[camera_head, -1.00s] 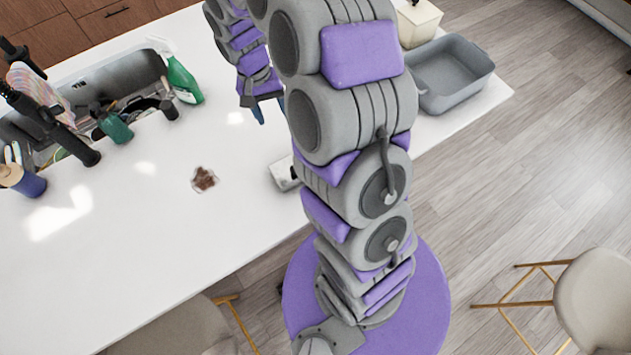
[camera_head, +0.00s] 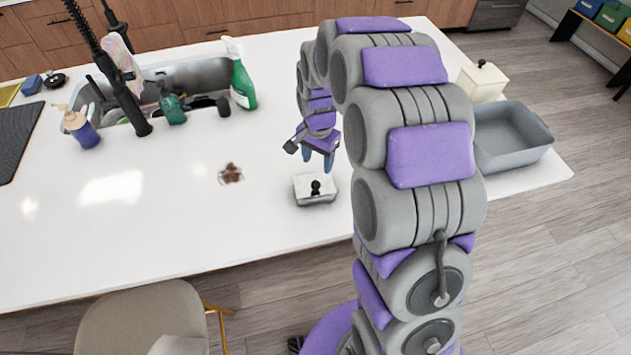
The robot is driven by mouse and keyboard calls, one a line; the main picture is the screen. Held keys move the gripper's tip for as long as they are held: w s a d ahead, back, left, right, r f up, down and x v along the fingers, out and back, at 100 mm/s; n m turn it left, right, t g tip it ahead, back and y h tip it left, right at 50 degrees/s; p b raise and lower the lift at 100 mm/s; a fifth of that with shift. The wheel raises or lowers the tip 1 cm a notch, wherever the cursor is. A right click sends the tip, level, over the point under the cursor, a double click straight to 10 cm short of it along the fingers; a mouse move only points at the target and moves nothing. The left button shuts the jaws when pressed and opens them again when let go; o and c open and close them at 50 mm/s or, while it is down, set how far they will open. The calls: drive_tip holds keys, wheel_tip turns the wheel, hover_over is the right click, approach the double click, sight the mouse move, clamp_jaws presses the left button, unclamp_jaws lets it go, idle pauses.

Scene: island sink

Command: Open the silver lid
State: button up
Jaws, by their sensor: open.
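A small silver-white container (camera_head: 316,201) stands on the island counter, left of my arm. Its silver lid (camera_head: 303,185) is on top and has a black knob (camera_head: 316,187). My gripper (camera_head: 317,160) is open and empty, with its blue fingertips pointing down. In the picture it is just above the lid, behind the knob. The fingers appear apart from the lid, but the exact height gap is hard to tell.
A brown crumbly patch (camera_head: 230,174) lies left of the container. A sink (camera_head: 190,75) with a green spray bottle (camera_head: 242,84) is at the back. A grey basin (camera_head: 510,150) and a cream lidded jar (camera_head: 482,82) stand right of my arm. A chair (camera_head: 145,318) is at the front.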

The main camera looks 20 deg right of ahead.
hover_over(318, 183)
drive_tip(key=f, duration=0.5)
drive_tip(key=shift+d+f, duration=0.2)
drive_tip(key=shift+f, duration=0.05)
drive_tip(key=a+f, duration=0.1)
drive_tip(key=f, duration=0.1)
drive_tip(key=a+f, duration=0.1)
drive_tip(key=shift+a+f+b, duration=0.15)
drive_tip(key=shift+f+b, duration=0.2)
drive_tip(key=shift+b, duration=0.05)
drive_tip(key=shift+f, duration=0.15)
drive_tip(key=shift+d, duration=1.05)
drive_tip(key=shift+c, duration=0.7)
drive_tip(key=shift+a, duration=0.7)
drive_tip(key=c, duration=0.5)
drive_tip(key=shift+a, duration=0.2)
drive_tip(key=shift+c, duration=1.2)
drive_tip(key=shift+d, duration=0.15)
drive_tip(key=shift+c, duration=0.8)
drive_tip(key=shift+d, duration=0.6)
clamp_jaws()
